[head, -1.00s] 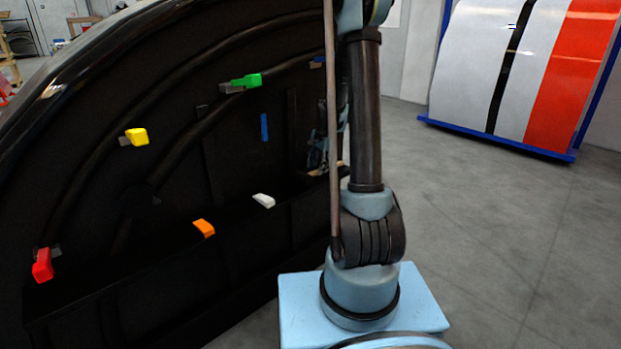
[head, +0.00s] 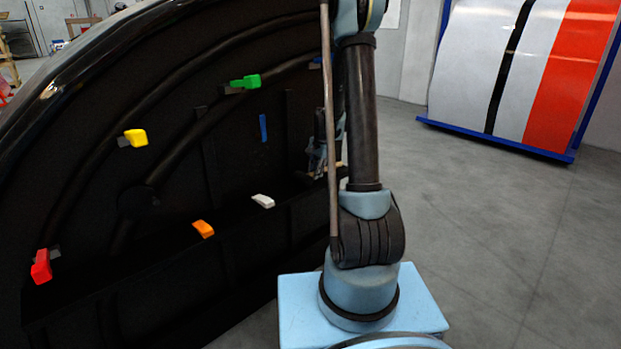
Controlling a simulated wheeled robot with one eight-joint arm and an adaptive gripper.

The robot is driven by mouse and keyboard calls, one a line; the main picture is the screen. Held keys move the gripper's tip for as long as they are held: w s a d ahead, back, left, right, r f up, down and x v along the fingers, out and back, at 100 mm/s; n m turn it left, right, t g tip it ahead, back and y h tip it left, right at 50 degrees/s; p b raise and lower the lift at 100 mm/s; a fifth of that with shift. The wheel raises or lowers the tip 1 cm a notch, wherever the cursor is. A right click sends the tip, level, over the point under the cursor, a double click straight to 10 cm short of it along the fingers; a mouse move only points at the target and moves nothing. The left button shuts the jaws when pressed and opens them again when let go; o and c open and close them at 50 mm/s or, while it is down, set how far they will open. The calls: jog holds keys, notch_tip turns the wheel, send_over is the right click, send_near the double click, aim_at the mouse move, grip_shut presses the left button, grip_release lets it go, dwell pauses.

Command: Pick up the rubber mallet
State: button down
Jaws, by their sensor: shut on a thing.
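My gripper (head: 317,165) shows small and dark in the head view, just left of my arm's upright link, in front of the black nosecone's inner side. It is shut on the rubber mallet, of which only a small pale piece (head: 312,177) seems to show at the fingertips. The mallet's head and most of its handle cannot be made out, being hidden by the gripper and arm or lost against the dark background.
The large black nosecone (head: 75,215) fills the left, with red (head: 41,267), yellow (head: 136,138), green (head: 245,82), orange (head: 203,229) and white (head: 263,201) handles and a blue strip (head: 263,128). A striped panel (head: 470,65) stands back right. Grey floor (head: 500,240) is clear.

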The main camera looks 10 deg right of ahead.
jog(key=shift+r, duration=0.1)
notch_tip(320, 180, up, 10)
dwell(0.6)
jog(key=shift+w, duration=0.1)
dwell(1.2)
